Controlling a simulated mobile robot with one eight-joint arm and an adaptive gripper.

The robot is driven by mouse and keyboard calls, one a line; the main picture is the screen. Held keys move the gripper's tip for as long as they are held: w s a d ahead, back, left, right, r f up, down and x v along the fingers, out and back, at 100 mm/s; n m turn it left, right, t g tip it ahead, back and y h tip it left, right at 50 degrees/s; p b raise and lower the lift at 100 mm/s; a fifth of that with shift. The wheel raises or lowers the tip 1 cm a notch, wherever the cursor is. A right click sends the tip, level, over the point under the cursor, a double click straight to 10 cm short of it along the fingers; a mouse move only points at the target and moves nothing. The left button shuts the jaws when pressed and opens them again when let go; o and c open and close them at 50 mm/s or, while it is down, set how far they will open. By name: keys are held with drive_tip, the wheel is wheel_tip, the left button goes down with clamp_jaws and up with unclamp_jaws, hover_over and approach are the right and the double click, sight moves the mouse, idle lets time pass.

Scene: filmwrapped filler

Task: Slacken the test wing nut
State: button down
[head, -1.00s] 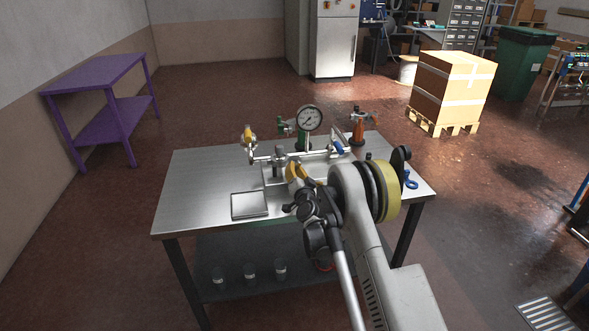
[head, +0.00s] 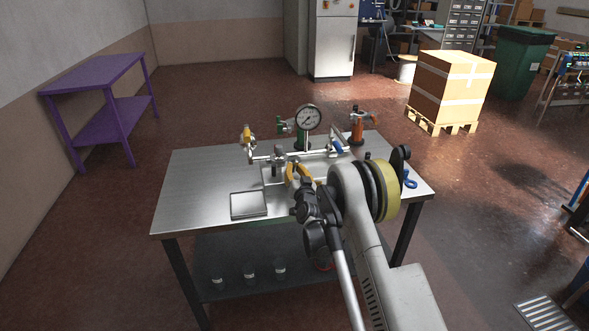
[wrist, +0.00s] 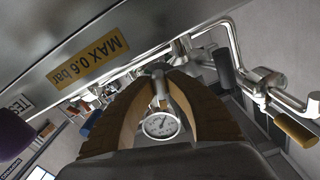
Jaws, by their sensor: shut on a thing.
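My gripper (head: 297,170) is at the front of the pipe rig (head: 262,158) on the steel table. In the wrist view my gripper (wrist: 160,72) has its two brown-yellow fingers converging on a small grey metal part (wrist: 159,88), which I take to be the test wing nut. The fingertips hide most of it, so its wings and thread cannot be made out. A white-faced pressure gauge (wrist: 161,124) shows between the fingers; a gauge (head: 308,118) stands upright on the rig in the head view. A "TEST" label (wrist: 16,105) is at the left of the wrist view.
A plate marked "MAX 0.6 bar" (wrist: 88,61) lies close to the left finger. A bent pipe with a yellow-handled valve (wrist: 294,130) is at the right. A flat metal box (head: 249,204) sits on the table (head: 195,185), whose left side is clear.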

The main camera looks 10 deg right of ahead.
drive_tip(key=c, duration=1.4)
unclamp_jaws()
drive_tip(key=s, duration=0.7)
drive_tip(key=shift+s, duration=0.25)
